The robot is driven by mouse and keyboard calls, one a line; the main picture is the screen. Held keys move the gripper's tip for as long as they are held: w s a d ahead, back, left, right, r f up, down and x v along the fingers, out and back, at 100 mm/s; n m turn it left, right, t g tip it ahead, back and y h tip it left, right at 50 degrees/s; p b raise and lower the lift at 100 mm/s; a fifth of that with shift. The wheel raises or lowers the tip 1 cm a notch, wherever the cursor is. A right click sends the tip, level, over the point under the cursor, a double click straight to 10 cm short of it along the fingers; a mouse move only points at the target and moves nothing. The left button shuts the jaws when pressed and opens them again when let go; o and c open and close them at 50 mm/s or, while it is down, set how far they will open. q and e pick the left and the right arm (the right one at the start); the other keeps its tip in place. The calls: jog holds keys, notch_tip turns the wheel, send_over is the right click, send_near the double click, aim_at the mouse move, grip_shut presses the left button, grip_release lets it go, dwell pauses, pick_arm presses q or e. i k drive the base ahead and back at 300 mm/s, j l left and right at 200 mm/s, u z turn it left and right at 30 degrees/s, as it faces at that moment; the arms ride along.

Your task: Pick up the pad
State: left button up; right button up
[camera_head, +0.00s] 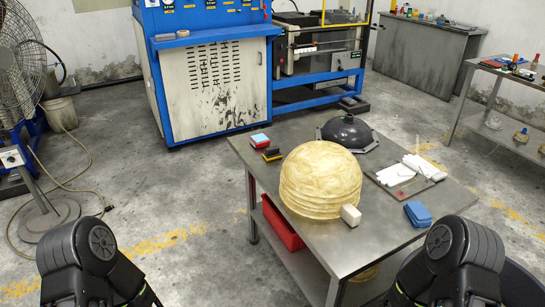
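Several small blocks on the metal table (345,262) could be the pad, and I cannot tell which one is meant. A blue block (418,213) lies near the table's right front edge. A cream block (351,215) sits by the front of the large yellowish dome (318,180). A red, white and blue block (260,140) and a dark block with yellow (272,154) lie at the table's left back. Only black links of my two arms show at the bottom corners, apart from the table's blocks. Neither gripper is in view.
A dark dome-shaped mould (347,131) and a tray with white cloths or gloves (408,175) stand at the table's back and right. A red bin (283,225) is on the shelf below. A blue and white machine (208,85) stands behind. A fan (22,70) is at left.

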aim_at(271, 153)
jog(key=i+j+z, duration=0.15)
jog(key=z, duration=0.95)
jog(key=j+z, duration=0.5)
jog(key=j, duration=0.4)
jog(key=j+z, duration=0.5)
jog(key=j, duration=0.4)
jog(key=k+j, duration=0.1)
jog(key=j, duration=0.5)
jog(key=k+j, duration=0.1)
jog(key=j, duration=0.45)
